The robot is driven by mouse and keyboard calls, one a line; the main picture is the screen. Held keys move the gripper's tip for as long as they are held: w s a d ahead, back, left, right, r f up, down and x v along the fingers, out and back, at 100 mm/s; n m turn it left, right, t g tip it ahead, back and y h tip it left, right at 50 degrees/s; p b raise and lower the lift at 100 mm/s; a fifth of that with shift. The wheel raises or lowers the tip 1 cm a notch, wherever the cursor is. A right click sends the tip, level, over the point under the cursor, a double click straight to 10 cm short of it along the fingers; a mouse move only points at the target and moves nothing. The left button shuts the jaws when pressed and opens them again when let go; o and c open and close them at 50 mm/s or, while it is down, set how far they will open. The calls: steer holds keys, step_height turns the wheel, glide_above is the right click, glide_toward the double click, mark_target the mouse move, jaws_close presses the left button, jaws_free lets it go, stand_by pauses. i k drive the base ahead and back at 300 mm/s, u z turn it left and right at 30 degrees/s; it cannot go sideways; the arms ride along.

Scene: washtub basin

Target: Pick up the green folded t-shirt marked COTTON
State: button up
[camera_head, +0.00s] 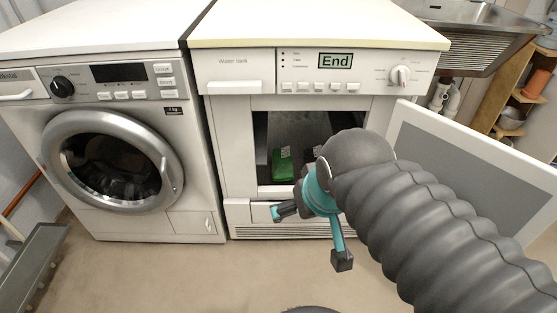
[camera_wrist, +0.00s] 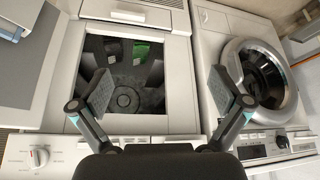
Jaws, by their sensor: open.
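The green folded t-shirt (camera_head: 282,170) lies inside the open dryer (camera_head: 223,145), towards the left of its opening. A small pale label shows on it; the word is too small to read. In the wrist view part of the green t-shirt (camera_wrist: 141,50) shows at the upper part of the opening. My gripper (camera_head: 314,236) is open and empty, outside the dryer, in front of and below the opening. In the wrist view my gripper (camera_wrist: 162,88) has its two fingers spread wide, apart from the t-shirt.
A dark item with a small label (camera_head: 318,151) lies right of the t-shirt, partly hidden by my arm. The dryer door (camera_head: 475,165) stands open to the right. A washing machine (camera_head: 205,180) with its round door shut stands left.

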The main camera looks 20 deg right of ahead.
mark_target(282, 162)
steer(key=k, duration=0.5)
steer(key=u, duration=1.25)
steer(key=i, duration=0.65)
steer(key=z, duration=1.25)
